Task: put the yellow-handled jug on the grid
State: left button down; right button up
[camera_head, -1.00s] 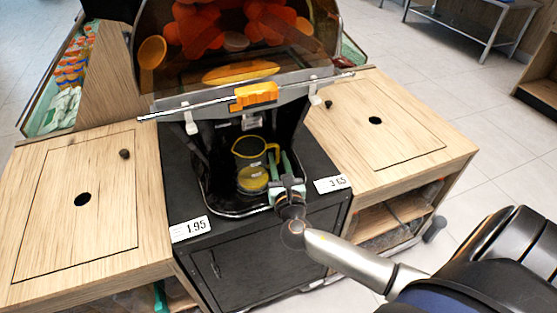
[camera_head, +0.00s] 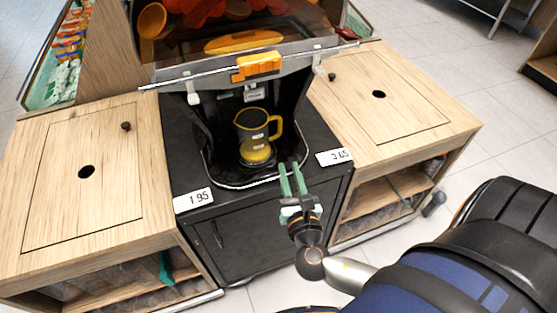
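The jug (camera_head: 250,127), dark and see-through with a yellow rim and a yellow handle on its right, stands upright inside the juicer's front opening. A round yellow piece (camera_head: 257,153) shows directly below it; I cannot tell whether this is the jug's lower part or a separate support. The grid beneath is too dark to make out. My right gripper (camera_head: 292,167) has two green fingers, parallel and apart, with nothing between them. It is in front of the opening, below and right of the jug, not touching it. My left gripper is not in view.
The juicer's front cover with an orange latch (camera_head: 259,64) hangs above the opening. Wooden counters with round holes flank it, left (camera_head: 62,225) and right (camera_head: 420,110).

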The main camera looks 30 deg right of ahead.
jog(key=s+a+f+m+g+y, duration=0.2)
jog(key=f+m, duration=0.3)
jog(key=f, duration=0.1)
jog(key=s+a+f+m+g+y, duration=0.2)
jog(key=f+m+g, duration=0.1)
jog(key=f+m, duration=0.3)
jog(key=s+a+f+m+g+y, duration=0.1)
jog(key=s+a+f+m+y, duration=0.1)
jog(key=m, duration=0.6)
jog(key=s+a+f+m+y, duration=0.2)
jog(key=s+a+m+y, duration=0.1)
jog(key=a+m, duration=0.4)
jog(key=shift+s+m+g+y, duration=0.4)
jog(key=shift+m+y, duration=0.2)
jog(key=shift+m, duration=0.2)
jog(key=shift+d, duration=0.1)
